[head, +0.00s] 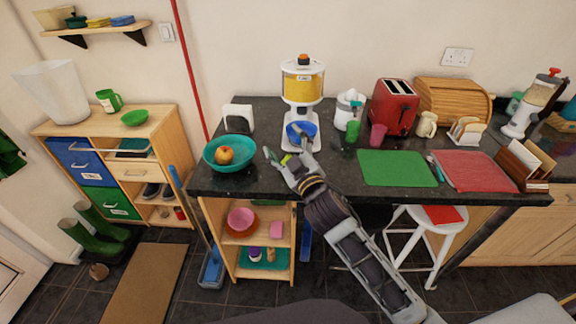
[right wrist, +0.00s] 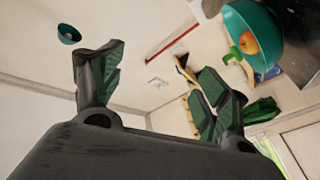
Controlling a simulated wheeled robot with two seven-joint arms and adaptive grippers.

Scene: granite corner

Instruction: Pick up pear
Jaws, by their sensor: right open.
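I cannot make out a clear pear. A teal bowl (head: 241,162) on the left end of the dark counter holds one round orange-red fruit (head: 224,155), more like an apple. The bowl (right wrist: 272,22) and the fruit (right wrist: 248,43) also show at the upper right in the right wrist view. My right gripper (head: 286,146) is open just right of the bowl, in front of the dispenser. A small yellow-green patch (head: 285,160) shows at its fingers; I cannot tell what it is. In the right wrist view, nothing sits between the spread fingers (right wrist: 160,65). My left gripper is out of view.
A dispenser (head: 302,85) with a blue bowl (head: 301,131) stands behind the gripper. A white toaster-like item (head: 238,118) is behind the teal bowl. A green mat (head: 397,168), a pink cup (head: 377,136) and a red toaster (head: 393,106) are to the right.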

